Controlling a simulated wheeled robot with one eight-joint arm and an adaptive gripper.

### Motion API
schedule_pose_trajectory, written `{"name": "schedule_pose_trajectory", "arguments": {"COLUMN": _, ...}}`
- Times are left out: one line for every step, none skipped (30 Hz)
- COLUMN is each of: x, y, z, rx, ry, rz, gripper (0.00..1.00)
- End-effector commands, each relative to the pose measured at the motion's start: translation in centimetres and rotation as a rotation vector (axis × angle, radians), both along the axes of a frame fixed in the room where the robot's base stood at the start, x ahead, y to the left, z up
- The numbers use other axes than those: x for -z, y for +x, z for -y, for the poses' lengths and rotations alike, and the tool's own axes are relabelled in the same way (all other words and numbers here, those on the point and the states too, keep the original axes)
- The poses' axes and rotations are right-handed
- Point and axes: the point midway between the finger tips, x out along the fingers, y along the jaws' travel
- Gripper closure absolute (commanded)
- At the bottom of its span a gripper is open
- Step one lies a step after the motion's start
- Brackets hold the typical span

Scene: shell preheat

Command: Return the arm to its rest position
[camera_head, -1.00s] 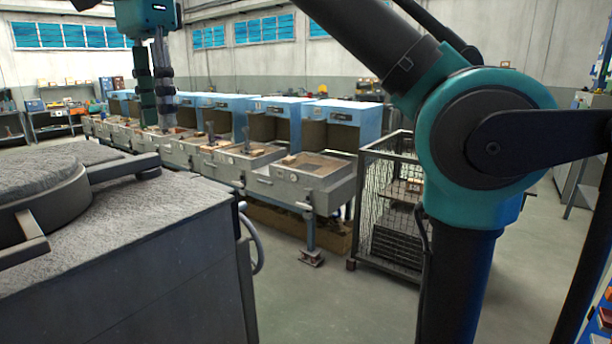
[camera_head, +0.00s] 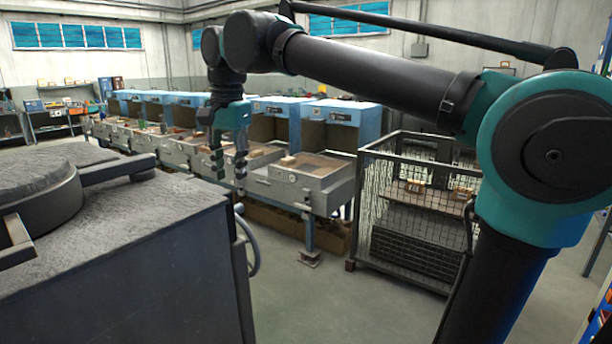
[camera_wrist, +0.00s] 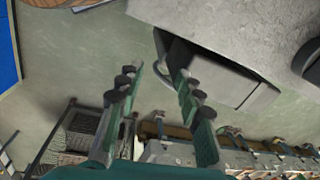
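My gripper (camera_head: 229,176) hangs with its fingers pointing down, in front of the row of blue-hooded benches in the head view and to the right of the grey furnace-like block. In the wrist view my gripper (camera_wrist: 160,80) shows two separate fingers with a clear gap and nothing between them. It is open and empty. My arm reaches from the teal joint at the right across the top of the head view.
The grey block (camera_head: 120,250) with a round lid (camera_head: 45,190) stands close at the left; it also shows in the wrist view (camera_wrist: 225,75). A wire cage (camera_head: 420,225) holding stacked items stands right of the benches (camera_head: 300,185). Floor between block and cage is clear.

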Motion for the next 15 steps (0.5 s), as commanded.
{"name": "schedule_pose_trajectory", "arguments": {"x": 2.6, "y": 1.8, "z": 2.0, "rx": -0.009, "ry": 0.004, "rz": 0.016, "gripper": 0.64}}
{"name": "schedule_pose_trajectory", "arguments": {"x": 4.1, "y": 2.7, "z": 3.1, "rx": -0.023, "ry": 0.007, "rz": 0.027, "gripper": 0.64}}
{"name": "schedule_pose_trajectory", "arguments": {"x": 6.0, "y": 3.8, "z": 4.6, "rx": -0.043, "ry": 0.008, "rz": 0.04, "gripper": 0.64}}
{"name": "schedule_pose_trajectory", "arguments": {"x": 7.5, "y": 4.5, "z": 5.8, "rx": -0.06, "ry": 0.009, "rz": 0.052, "gripper": 0.64}}
{"name": "schedule_pose_trajectory", "arguments": {"x": 9.0, "y": 5.1, "z": 7.0, "rx": -0.074, "ry": 0.01, "rz": 0.064, "gripper": 0.64}}
{"name": "schedule_pose_trajectory", "arguments": {"x": 11.0, "y": 5.8, "z": 8.8, "rx": -0.093, "ry": 0.007, "rz": 0.079, "gripper": 0.64}}
{"name": "schedule_pose_trajectory", "arguments": {"x": 12.5, "y": 6.3, "z": 10.1, "rx": -0.108, "ry": 0.007, "rz": 0.09, "gripper": 0.64}}
{"name": "schedule_pose_trajectory", "arguments": {"x": 14.0, "y": 6.6, "z": 11.5, "rx": -0.123, "ry": 0.005, "rz": 0.103, "gripper": 0.64}}
{"name": "schedule_pose_trajectory", "arguments": {"x": 16.0, "y": 6.9, "z": 13.3, "rx": -0.144, "ry": 0.0, "rz": 0.119, "gripper": 0.64}}
{"name": "schedule_pose_trajectory", "arguments": {"x": 17.5, "y": 7.0, "z": 14.8, "rx": -0.158, "ry": -0.003, "rz": 0.131, "gripper": 0.64}}
{"name": "schedule_pose_trajectory", "arguments": {"x": 19.0, "y": 7.1, "z": 16.2, "rx": -0.173, "ry": -0.008, "rz": 0.144, "gripper": 0.64}}
{"name": "schedule_pose_trajectory", "arguments": {"x": 20.9, "y": 7.0, "z": 18.1, "rx": -0.192, "ry": -0.015, "rz": 0.159, "gripper": 0.64}}
{"name": "schedule_pose_trajectory", "arguments": {"x": 22.4, "y": 6.7, "z": 19.5, "rx": -0.207, "ry": -0.022, "rz": 0.171, "gripper": 0.64}}
{"name": "schedule_pose_trajectory", "arguments": {"x": 23.8, "y": 6.5, "z": 20.9, "rx": -0.222, "ry": -0.029, "rz": 0.183, "gripper": 0.64}}
{"name": "schedule_pose_trajectory", "arguments": {"x": 25.7, "y": 5.9, "z": 22.8, "rx": -0.241, "ry": -0.039, "rz": 0.199, "gripper": 0.64}}
